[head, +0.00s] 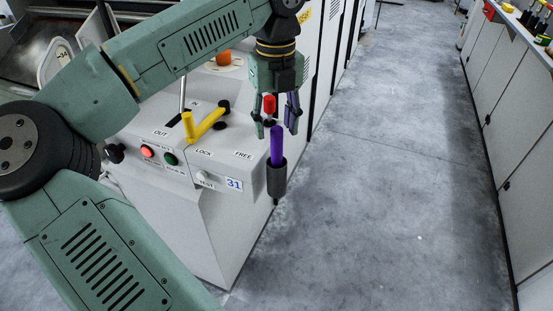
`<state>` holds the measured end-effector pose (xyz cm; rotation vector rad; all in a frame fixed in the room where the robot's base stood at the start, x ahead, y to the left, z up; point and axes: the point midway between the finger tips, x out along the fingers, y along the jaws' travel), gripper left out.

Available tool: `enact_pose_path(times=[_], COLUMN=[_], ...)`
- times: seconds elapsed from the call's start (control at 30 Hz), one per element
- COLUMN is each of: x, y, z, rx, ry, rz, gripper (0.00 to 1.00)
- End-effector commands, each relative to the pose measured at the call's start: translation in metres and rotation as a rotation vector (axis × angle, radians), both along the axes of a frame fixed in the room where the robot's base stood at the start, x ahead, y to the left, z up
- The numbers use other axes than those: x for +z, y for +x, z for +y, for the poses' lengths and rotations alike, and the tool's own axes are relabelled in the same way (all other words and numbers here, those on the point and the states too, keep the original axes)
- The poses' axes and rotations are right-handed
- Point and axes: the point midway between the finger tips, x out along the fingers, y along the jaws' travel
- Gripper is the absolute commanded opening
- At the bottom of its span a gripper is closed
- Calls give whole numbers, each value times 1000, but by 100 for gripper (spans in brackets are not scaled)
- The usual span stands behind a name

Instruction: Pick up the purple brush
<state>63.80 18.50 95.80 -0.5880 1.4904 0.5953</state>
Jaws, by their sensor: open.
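The purple brush (277,146) stands upright in the head view, its lower part hidden inside a dark grey holder (276,179) at the front right corner of the white machine console (218,222). My gripper (276,130) points down with its fingers spread apart and nothing held. In the picture the brush's top lies between the two fingertips. I cannot tell from this one view how far the fingers are from it in depth. A red knob (269,104) shows between the fingers, above the brush in the picture.
The console top carries a yellow lever (203,124) and a black-knobbed lever (224,106). Red (147,151) and green (171,159) buttons sit on its front. Grey floor (390,170) is clear to the right, up to a bench (515,130) with tools.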

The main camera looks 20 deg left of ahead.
Motion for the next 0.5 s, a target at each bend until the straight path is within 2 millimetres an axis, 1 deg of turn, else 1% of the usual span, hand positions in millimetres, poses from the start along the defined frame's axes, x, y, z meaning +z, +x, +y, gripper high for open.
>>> enact_pose_path(times=[0.03, 0.1, 0.27, 0.37, 0.5], x=[-7, -14, -25, -37, -59], y=[0, 0, 0, -1, -1], z=[0, 0, -1, -2, -2], rx=[-2, -2, -3, -6, -5], ry=[-1, -2, -4, -6, -6], rz=[1, -1, -1, 1, -1], gripper=[44, 44, 44, 44, 44])
